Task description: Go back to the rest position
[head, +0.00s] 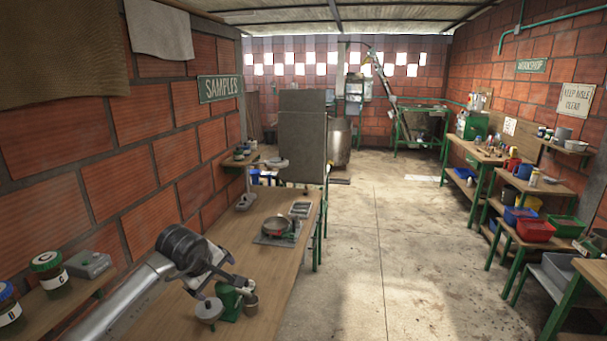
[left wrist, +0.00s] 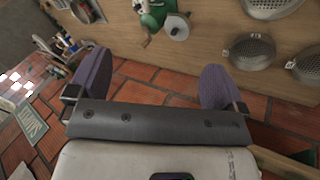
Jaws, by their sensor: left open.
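My left gripper (head: 222,284) reaches in from the lower left over the wooden bench (head: 262,209). It is open. In the left wrist view its two purple-grey fingers (left wrist: 155,82) stand wide apart with nothing between them. In the head view it shows close to a green hand-mill-like device (head: 230,296) and a small pot (head: 251,305) on the bench; I cannot tell the exact gap. My right gripper is not in view.
A shelf with jars (head: 48,272) is at the lower left. A tall grey panel (head: 302,135) rises behind the bench. The concrete floor (head: 400,245) is clear; benches with bins (head: 536,230) line the right.

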